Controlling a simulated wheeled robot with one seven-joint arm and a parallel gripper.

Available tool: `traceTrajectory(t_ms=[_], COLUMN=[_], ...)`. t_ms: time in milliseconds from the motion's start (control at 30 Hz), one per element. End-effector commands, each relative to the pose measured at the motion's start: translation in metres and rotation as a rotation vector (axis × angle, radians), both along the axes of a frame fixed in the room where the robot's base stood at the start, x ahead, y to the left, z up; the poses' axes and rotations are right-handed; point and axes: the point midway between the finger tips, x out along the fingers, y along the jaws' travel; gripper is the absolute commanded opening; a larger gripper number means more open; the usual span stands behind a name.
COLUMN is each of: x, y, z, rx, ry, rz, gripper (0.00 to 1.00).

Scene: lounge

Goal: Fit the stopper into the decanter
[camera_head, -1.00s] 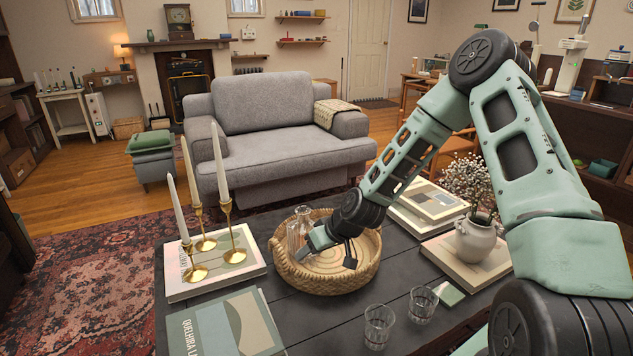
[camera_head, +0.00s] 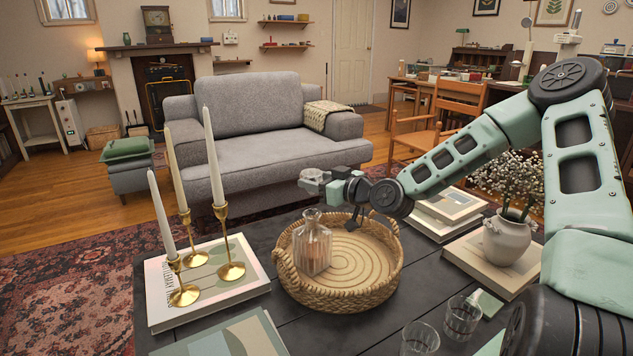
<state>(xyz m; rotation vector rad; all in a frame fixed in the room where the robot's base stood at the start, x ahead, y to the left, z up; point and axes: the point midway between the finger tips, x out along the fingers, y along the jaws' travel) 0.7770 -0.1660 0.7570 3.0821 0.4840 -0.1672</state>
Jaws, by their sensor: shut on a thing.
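The clear glass decanter (camera_head: 314,250) stands upright in the left part of a round woven tray (camera_head: 335,300). Its neck is open at the top. My gripper (camera_head: 317,183) is above the tray's back edge, higher than the decanter's neck and apart from it. It is shut on the small clear glass stopper (camera_head: 311,175), which shows at the fingertips against the grey sofa. The stopper's exact tilt is too small to tell.
Three brass candlesticks with tall candles (camera_head: 213,195) stand on a book (camera_head: 205,302) left of the tray. Two glasses (camera_head: 420,338) are at the front right. A vase of flowers (camera_head: 507,240) and stacked books (camera_head: 447,208) are on the right.

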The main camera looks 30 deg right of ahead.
Motion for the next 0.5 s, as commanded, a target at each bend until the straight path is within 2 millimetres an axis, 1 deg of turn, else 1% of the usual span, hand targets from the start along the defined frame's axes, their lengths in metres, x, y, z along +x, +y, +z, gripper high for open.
traceTrajectory(t_ms=[33, 500], x=[0.000, 0.000], y=[0.000, 0.000], z=[-0.004, -0.027], rx=[0.001, 0.001], ry=[0.000, 0.000], rz=[0.000, -0.001], gripper=[0.27, 0.27])
